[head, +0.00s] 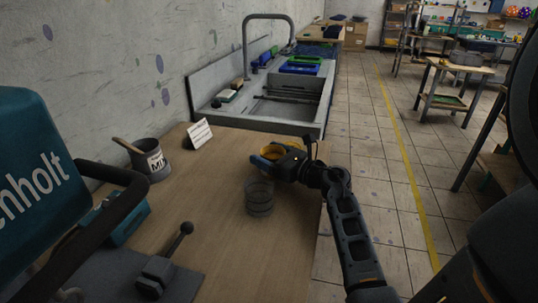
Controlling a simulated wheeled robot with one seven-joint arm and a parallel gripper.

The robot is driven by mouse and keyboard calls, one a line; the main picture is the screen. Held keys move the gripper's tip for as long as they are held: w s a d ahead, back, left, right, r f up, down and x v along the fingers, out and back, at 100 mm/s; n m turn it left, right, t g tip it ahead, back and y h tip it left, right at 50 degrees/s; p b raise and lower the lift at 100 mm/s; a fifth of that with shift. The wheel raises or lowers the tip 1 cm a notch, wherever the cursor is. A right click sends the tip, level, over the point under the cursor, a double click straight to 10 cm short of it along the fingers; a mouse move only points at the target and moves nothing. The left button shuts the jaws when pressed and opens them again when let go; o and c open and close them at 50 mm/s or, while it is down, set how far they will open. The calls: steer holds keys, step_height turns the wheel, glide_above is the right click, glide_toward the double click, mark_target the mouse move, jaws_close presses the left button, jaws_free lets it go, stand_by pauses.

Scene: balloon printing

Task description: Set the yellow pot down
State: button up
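The yellow pot (274,151) is near the far right part of the wooden table (228,235), mostly hidden behind my gripper. Only part of its yellow rim and inside shows. My gripper (276,161) reaches in from the right and is around the pot, with its fingers seemingly closed on it. I cannot tell from this view whether the pot's base touches the table or hangs just above it.
A clear glass jar (259,197) stands just in front of my gripper. A grey pot (148,160) with a stick and a white sign (200,133) stand to the left. A sink (287,95) lies beyond. A lever (172,252) and teal machine (40,190) fill the left.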

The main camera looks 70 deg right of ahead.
steer(key=shift+o, duration=1.3)
steer(key=shift+r, duration=0.1)
steer(key=shift+s, duration=0.15)
steer(key=b+v, duration=0.1)
steer(key=v, duration=1)
steer(key=shift+s+a+r, duration=0.15)
steer(key=shift+s+a, duration=0.05)
steer(key=shift+s, duration=0.1)
